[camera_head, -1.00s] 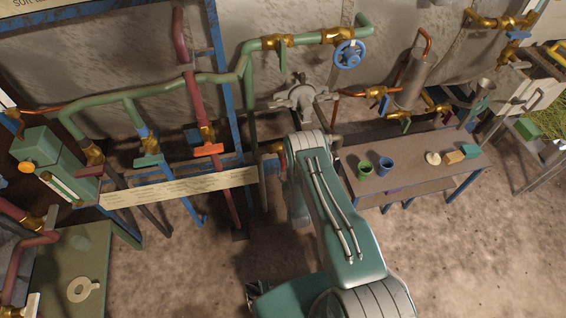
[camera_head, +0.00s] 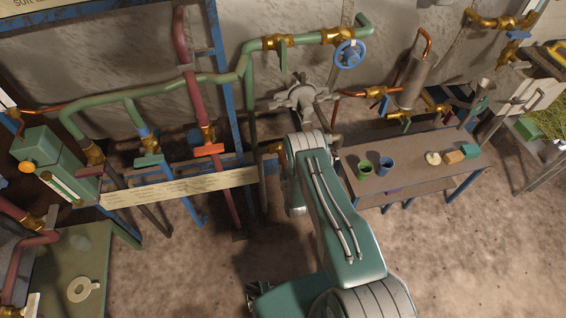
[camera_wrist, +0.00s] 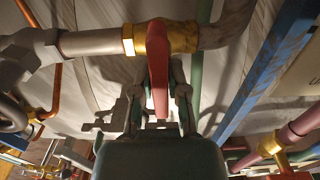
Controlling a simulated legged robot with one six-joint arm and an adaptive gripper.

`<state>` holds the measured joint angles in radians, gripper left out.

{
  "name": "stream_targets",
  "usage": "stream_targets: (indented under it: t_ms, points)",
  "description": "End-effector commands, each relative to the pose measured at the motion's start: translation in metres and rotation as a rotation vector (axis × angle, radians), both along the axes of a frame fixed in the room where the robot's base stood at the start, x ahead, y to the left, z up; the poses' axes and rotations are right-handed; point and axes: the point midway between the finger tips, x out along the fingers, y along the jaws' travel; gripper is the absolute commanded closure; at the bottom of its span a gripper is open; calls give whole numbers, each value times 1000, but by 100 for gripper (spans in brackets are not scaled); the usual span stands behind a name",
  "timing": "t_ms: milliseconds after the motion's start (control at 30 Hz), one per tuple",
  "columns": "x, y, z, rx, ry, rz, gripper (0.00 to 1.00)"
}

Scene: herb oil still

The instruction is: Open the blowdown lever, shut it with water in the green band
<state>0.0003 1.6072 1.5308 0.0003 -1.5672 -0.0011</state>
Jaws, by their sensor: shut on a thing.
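In the wrist view a red lever (camera_wrist: 158,72) points down the picture from a brass valve (camera_wrist: 172,37) on a grey pipe. The lever lies crosswise to the pipe. My gripper (camera_wrist: 159,100) is shut on it, one finger on each side. A sight tube (camera_head: 61,190) stands on the green cabinet (camera_head: 40,152) at the far left. Its water level and any green band are too small to read.
Several pipes with levers, including an orange-red lever (camera_head: 208,150), stand left of my arm. A blue handwheel (camera_head: 349,54) is above. The front right floor is clear.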

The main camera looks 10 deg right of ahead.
Motion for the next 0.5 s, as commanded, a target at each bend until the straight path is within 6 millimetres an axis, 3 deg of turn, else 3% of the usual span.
stream_targets:
  t_ms: [267, 500]
  points:
    - [1, 1, 0, -63, -1, 2, 100]
    - [1, 1, 1, -225, -2, 2, 100]
